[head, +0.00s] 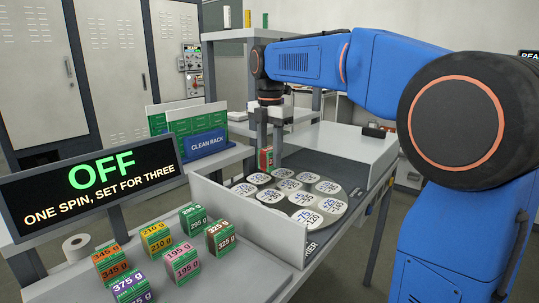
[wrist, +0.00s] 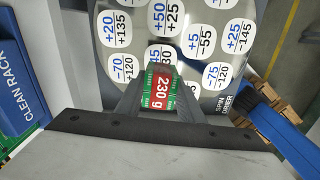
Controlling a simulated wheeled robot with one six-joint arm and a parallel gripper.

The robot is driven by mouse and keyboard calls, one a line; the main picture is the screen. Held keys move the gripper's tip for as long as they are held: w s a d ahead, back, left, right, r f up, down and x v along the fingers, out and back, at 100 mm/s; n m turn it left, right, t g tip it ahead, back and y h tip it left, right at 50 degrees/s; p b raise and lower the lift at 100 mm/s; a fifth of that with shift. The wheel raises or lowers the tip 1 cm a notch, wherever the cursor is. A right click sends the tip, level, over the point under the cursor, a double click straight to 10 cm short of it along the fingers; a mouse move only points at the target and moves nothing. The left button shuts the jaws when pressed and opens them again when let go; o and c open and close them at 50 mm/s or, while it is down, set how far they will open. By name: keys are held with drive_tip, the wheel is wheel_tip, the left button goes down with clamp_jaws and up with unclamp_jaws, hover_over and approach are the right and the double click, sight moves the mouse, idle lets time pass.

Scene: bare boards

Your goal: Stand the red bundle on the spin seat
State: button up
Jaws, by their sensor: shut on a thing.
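My gripper (head: 269,142) is shut on the red bundle, a small green block with a red band marked 230 g, which also shows in the wrist view (wrist: 161,92). It hangs at the far left edge of a grey disc (wrist: 100,50) with white number pads. In the wrist view my gripper (wrist: 164,72) has a finger on each side of the bundle, which covers part of a pad. Whether the bundle touches the disc I cannot tell. Lettering with "SPIN" (wrist: 221,102) is beside the disc. Which part is the spin seat I cannot tell.
A blue CLEAN RACK (head: 207,142) stands at the back left. A grey box (head: 345,143) lies behind the disc.

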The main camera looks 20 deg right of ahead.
drive_tip(key=shift+n, duration=0.4)
drive_tip(key=shift+f, duration=0.2)
drive_tip(key=shift+d+f, duration=0.1)
drive_tip(key=shift+f, duration=4.05)
drive_tip(key=shift+f, duration=0.4)
drive_tip(key=o, duration=1.3)
drive_tip(key=shift+r, duration=0.1)
drive_tip(key=shift+r, duration=4.95)
drive_tip(key=shift+s, duration=0.1)
